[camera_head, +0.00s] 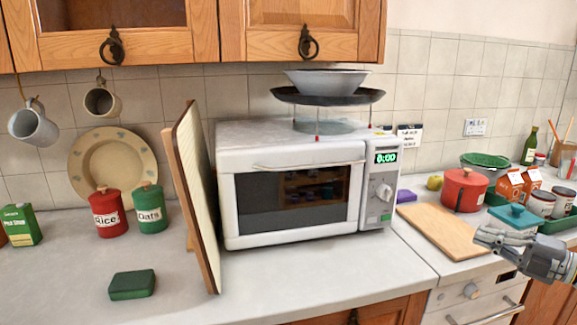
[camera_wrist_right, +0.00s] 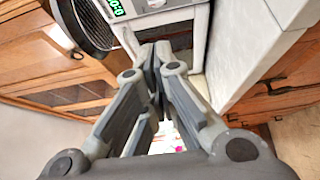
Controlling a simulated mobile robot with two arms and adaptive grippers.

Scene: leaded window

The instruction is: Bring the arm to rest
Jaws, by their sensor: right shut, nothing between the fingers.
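My right gripper (camera_head: 484,238) comes in from the right edge in the head view. It hangs in the air in front of the right part of the counter, near a wooden board and a teal-lidded box. In the right wrist view its fingers (camera_wrist_right: 153,62) are closed together with nothing between them. That view shows the microwave (camera_wrist_right: 178,32) beyond the fingertips. My left gripper is not in either view.
The white microwave (camera_head: 230,160) stands mid-counter, with a tall board (camera_head: 195,190) at its left. A wooden cutting board (camera_head: 440,230), red pot (camera_head: 463,190) and teal-lidded box (camera_head: 516,217) lie near the right gripper. The front left counter is mostly clear.

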